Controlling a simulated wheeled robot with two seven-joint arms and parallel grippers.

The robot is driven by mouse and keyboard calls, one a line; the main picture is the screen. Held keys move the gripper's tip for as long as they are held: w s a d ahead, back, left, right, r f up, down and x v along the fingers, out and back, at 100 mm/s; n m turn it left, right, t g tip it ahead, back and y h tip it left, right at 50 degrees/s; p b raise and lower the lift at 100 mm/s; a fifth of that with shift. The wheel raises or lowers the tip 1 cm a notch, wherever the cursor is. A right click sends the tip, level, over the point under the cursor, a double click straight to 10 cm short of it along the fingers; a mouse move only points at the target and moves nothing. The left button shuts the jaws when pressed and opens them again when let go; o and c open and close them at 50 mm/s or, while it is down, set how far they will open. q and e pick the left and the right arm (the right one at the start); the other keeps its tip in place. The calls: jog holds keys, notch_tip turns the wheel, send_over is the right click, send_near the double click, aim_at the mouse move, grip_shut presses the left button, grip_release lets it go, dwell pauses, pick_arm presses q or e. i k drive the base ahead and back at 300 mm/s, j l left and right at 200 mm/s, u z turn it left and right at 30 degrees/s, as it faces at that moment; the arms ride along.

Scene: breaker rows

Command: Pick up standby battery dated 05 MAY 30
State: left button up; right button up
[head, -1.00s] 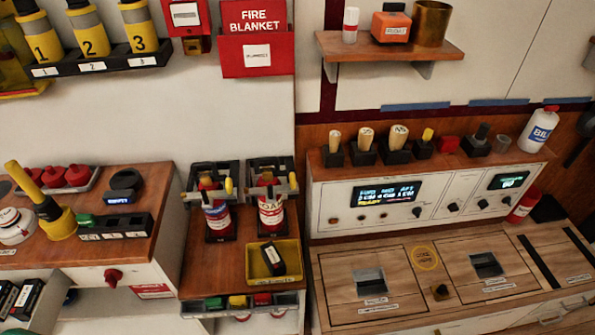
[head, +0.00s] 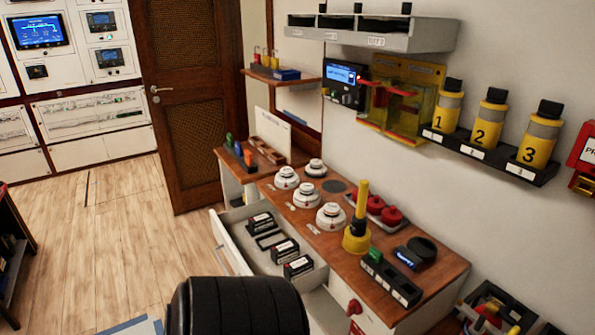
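Several black blocks with white labels, which look like batteries, lie in an open white drawer (head: 235,250) below the wooden counter. One block (head: 261,222) is at the back, one (head: 284,250) is in the middle and one (head: 298,266) is nearer the front. A dark outlined spot between the back two looks like an empty slot. The label print is too small to read, so I cannot tell which block is dated 05 MAY 30. Neither of my grippers is in view.
Round white detectors (head: 331,217) and a yellow plunger-shaped tool (head: 357,230) stand on the counter (head: 415,285) above the drawer. Numbered yellow cylinders (head: 490,125) hang on the wall. A wooden door (head: 190,100) is at the back. The floor (head: 120,240) left of the drawer is largely clear.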

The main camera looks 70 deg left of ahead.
aim_at(284, 251)
jog(key=u, duration=2.4)
jog(key=i+j, duration=0.35)
jog(key=j, duration=0.2)
jog(key=i+j+z, duration=0.25)
jog(key=j+z, duration=0.3)
jog(key=i+j+z, duration=0.25)
jog(key=j, duration=0.3)
jog(key=k+l, duration=0.05)
jog(key=k, duration=0.05)
